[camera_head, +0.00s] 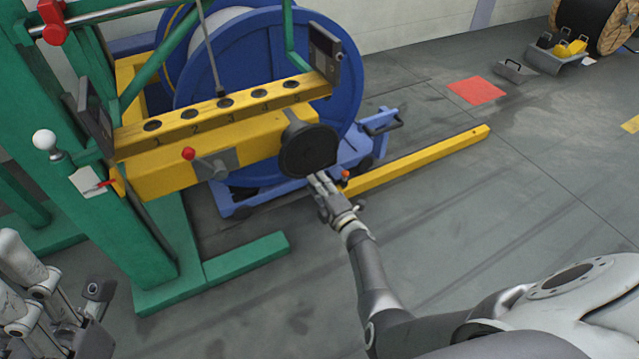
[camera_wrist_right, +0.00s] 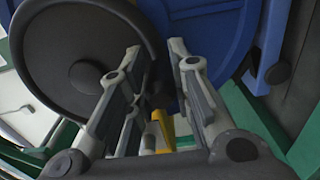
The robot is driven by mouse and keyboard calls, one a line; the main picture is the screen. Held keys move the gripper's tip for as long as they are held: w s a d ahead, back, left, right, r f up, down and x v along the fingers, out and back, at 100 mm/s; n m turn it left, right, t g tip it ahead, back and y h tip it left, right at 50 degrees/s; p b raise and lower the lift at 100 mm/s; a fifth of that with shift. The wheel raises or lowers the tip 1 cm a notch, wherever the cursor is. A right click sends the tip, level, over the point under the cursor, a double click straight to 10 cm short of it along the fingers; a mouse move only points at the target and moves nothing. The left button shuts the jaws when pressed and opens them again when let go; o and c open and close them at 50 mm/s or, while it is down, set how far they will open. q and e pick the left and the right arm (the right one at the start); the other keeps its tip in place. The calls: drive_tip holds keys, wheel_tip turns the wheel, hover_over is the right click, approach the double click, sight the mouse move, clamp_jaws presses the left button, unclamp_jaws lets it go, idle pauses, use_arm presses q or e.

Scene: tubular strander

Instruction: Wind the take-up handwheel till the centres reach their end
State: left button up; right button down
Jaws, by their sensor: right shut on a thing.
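The take-up handwheel (camera_head: 308,150) is a dark round disc at the right end of the yellow beam. My right gripper (camera_head: 322,184) is at its lower rim, shut on the handwheel. In the right wrist view the wheel (camera_wrist_right: 78,62) fills the upper left, and the fingers (camera_wrist_right: 160,62) stand beside its rim. The exact gripped part is hidden between the fingers. The blue reel (camera_head: 255,70) stands behind the beam. The centres cannot be made out. My left gripper (camera_head: 88,315) is low at the left edge, away from the wheel; its jaws are unclear.
A green frame (camera_head: 120,215) stands at left. A yellow floor bar (camera_head: 425,160) runs right of the wheel. A red floor patch (camera_head: 477,90) lies beyond.

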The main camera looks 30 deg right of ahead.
drive_tip(key=shift+a+f, duration=0.1)
drive_tip(key=shift+a, duration=0.15)
drive_tip(key=c, duration=1.5)
unclamp_jaws()
drive_tip(key=shift+o, duration=1)
drive_tip(key=shift+d, duration=0.1)
drive_tip(key=s, duration=0.7)
drive_tip(key=shift+s, duration=0.25)
drive_tip(key=shift+d, duration=0.1)
